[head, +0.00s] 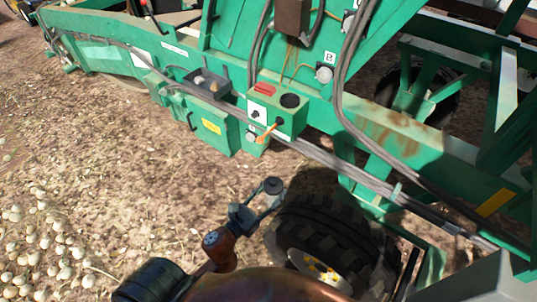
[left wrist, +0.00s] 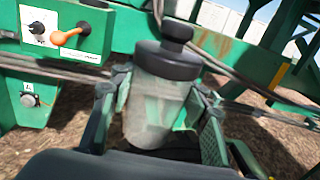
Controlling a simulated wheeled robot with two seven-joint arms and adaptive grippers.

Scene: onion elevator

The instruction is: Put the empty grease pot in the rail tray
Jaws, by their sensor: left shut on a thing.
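The grease pot (left wrist: 158,100) is a clear, see-through jar with a black lid and knob, and looks empty. It stands roughly upright between the fingers of my left gripper (left wrist: 160,118), which is shut on it. In the head view the black lid of the pot (head: 273,185) shows at the tip of my left gripper (head: 258,208), over the ground and left of the wheel. The rail tray (head: 207,84) is a dark open tray on the green machine's rail, up and left of the gripper. Small items lie in it. My right gripper is not in view.
A green control box (head: 277,113) with an orange lever (head: 267,132) and a round black opening stands right of the tray. A large black tyre (head: 335,240) is beside the gripper. Cables (head: 345,100) run along the rail. Onions (head: 45,245) lie on the open ground at left.

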